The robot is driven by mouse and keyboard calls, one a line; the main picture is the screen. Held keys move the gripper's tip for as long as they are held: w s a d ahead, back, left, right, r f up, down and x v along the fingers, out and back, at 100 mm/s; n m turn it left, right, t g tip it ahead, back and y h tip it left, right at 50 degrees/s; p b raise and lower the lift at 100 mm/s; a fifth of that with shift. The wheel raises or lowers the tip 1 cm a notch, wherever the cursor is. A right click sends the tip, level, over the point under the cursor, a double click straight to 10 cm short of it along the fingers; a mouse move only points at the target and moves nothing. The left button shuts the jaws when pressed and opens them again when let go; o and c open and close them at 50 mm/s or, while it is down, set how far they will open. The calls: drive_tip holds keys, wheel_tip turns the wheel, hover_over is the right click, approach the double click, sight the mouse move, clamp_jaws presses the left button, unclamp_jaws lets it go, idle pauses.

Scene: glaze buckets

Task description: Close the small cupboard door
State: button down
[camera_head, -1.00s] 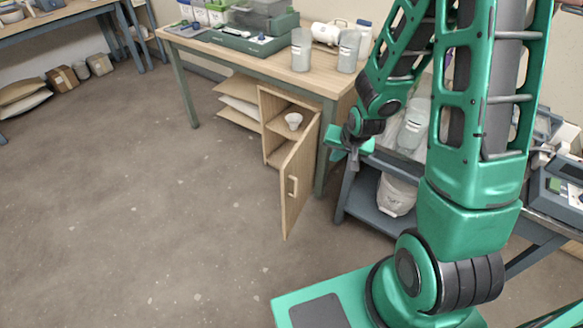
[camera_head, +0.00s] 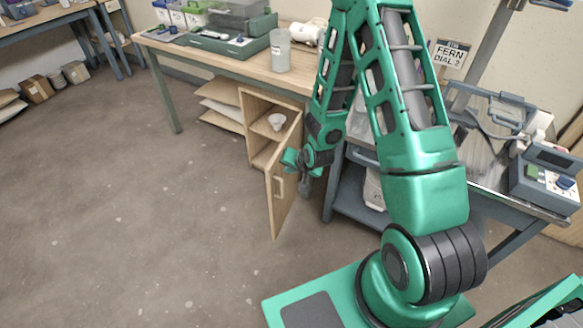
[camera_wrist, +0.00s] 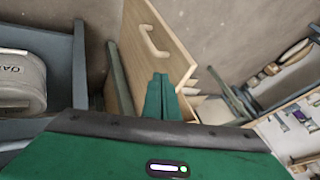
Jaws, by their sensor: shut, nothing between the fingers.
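The small wooden cupboard (camera_head: 243,105) stands under the workbench, with a white cup (camera_head: 277,121) on its shelf. The door and handle also show in the wrist view (camera_wrist: 172,58). In the wrist view the shut fingers (camera_wrist: 161,92) are close in front of the door. I cannot tell whether they touch it.
A blue-grey cart (camera_head: 345,205) stands close to the right of my gripper. The wooden workbench (camera_head: 225,66) is above the cupboard, with a grey container (camera_head: 280,50) on it. The floor (camera_head: 130,240) to the left of the door is clear.

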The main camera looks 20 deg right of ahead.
sight(273, 169)
drive_tip(key=shift+w+a+f, duration=0.45)
drive_tip(key=shift+w+a, duration=0.1)
drive_tip(key=shift+w, duration=0.2)
drive_tip(key=shift+w+a+f, duration=0.4)
drive_tip(key=shift+w+a, duration=0.1)
drive_tip(key=shift+w, duration=0.3)
drive_tip(key=shift+w+a+f, duration=0.45)
drive_tip(key=shift+w+a, duration=0.1)
drive_tip(key=shift+w, duration=0.2)
drive_tip(key=shift+w, duration=0.1)
